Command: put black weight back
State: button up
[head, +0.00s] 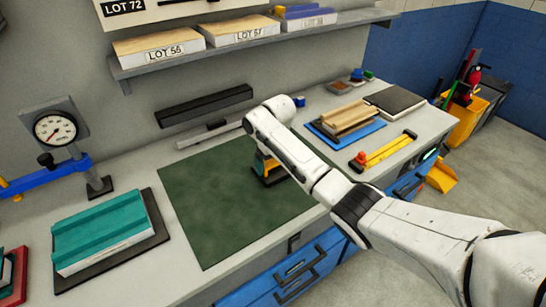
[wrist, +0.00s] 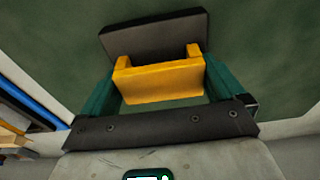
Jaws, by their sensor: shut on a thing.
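The black weight is a dark slab (wrist: 150,38) with a yellow handle (wrist: 158,82). In the head view it shows at the green mat's upper right part, its dark base (head: 270,181) partly hidden by my arm. My gripper (wrist: 160,66) has a teal finger on each side of the yellow handle and is shut on it. In the head view the gripper (head: 266,166) is mostly hidden behind my white arm. I cannot tell whether the slab touches the green mat (head: 210,225) or hangs just above it.
A teal block (head: 100,235) on a black plate and a dial gauge stand (head: 75,140) are at left. A black bar (head: 205,105) is along the wall. At right are wooden pieces on a blue tray (head: 370,131), a yellow tool (head: 388,150) and a dark pad (head: 395,101). The mat's left is clear.

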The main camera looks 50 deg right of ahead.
jog(key=shift+w, duration=0.1)
jog(key=o, duration=1.7)
jog(key=shift+f, duration=0.1)
